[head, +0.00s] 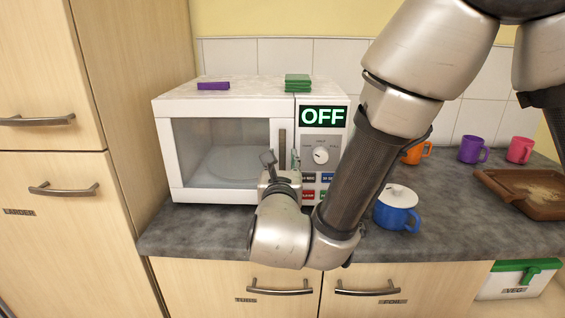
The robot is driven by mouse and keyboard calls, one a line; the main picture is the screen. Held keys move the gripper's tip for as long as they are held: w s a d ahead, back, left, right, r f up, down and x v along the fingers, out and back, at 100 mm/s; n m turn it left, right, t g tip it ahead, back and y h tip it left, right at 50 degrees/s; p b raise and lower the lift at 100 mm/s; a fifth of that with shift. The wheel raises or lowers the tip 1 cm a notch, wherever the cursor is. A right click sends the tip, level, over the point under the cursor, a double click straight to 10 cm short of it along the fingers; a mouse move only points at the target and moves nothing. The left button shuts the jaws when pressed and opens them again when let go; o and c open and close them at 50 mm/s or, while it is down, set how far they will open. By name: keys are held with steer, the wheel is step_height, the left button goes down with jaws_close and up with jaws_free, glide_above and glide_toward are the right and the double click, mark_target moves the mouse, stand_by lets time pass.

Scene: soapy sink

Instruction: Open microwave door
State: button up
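The white microwave (242,92) stands on the counter against the tiled wall. Its door (178,187) looks closed flush with the front, and the glass window shows a round plate inside. The dark vertical door handle (282,138) is at the door's right edge. My gripper (281,158) is in front of the handle's lower part, with one finger to its left and one to its right. The fingers stand apart, so it looks open. Whether either finger touches the handle cannot be told. My gripper's body hides the handle's lower end.
A purple block (213,86) and a green stack (298,80) lie on the microwave. A blue lidded pot (396,218), several mugs and a brown tray (508,205) are on the right of the counter (195,232). A tall cabinet (130,110) stands close on the left.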

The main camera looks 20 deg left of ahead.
steer(key=shift+w+a, duration=0.1)
steer(key=shift+w, duration=0.25)
jaws_close()
steer(key=shift+s, duration=0.1)
